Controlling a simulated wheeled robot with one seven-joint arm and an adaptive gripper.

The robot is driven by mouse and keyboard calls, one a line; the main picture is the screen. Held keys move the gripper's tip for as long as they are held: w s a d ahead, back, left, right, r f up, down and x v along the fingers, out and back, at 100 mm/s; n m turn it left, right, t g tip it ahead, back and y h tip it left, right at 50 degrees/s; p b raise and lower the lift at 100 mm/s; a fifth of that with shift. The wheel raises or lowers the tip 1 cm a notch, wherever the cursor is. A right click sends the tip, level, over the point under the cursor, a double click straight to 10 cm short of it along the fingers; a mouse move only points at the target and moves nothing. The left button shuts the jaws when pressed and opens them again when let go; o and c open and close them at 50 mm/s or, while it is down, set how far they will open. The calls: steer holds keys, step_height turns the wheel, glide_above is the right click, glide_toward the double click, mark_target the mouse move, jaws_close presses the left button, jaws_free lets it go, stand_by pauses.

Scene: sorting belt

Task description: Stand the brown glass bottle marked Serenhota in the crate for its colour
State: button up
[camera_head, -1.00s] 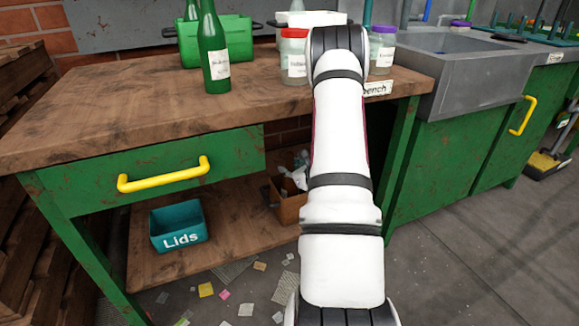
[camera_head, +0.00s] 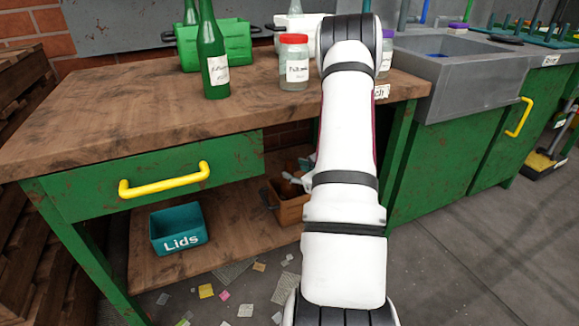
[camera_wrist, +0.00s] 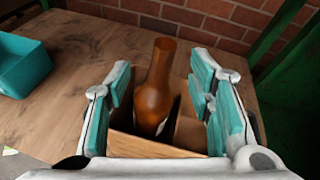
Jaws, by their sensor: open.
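The brown glass bottle (camera_wrist: 155,88) stands with its neck up, slightly tilted in the wrist view, inside a brown wooden crate (camera_wrist: 150,148). Its lower part is hidden in the crate, and only a white sliver, perhaps the label, shows; no name is readable. My gripper (camera_wrist: 163,72) is open, with its teal-padded fingers apart on either side of the bottle. In the head view the crate (camera_head: 292,210) sits on the lower shelf of the bench, and my arm hides most of my gripper.
A teal Lids bin (camera_head: 178,229) is left of the crate on the shelf. A green bottle (camera_head: 212,60), a red-lidded jar (camera_head: 294,62) and a green crate (camera_head: 238,42) stand on the bench top (camera_head: 120,110). Shelf space between bin and crate is clear.

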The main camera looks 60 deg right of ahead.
steer(key=p+v, duration=0.1)
steer(key=v, duration=0.5)
steer(key=shift+s+a, duration=0.15)
steer(key=shift+s, duration=0.2)
steer(key=shift+r, duration=0.1)
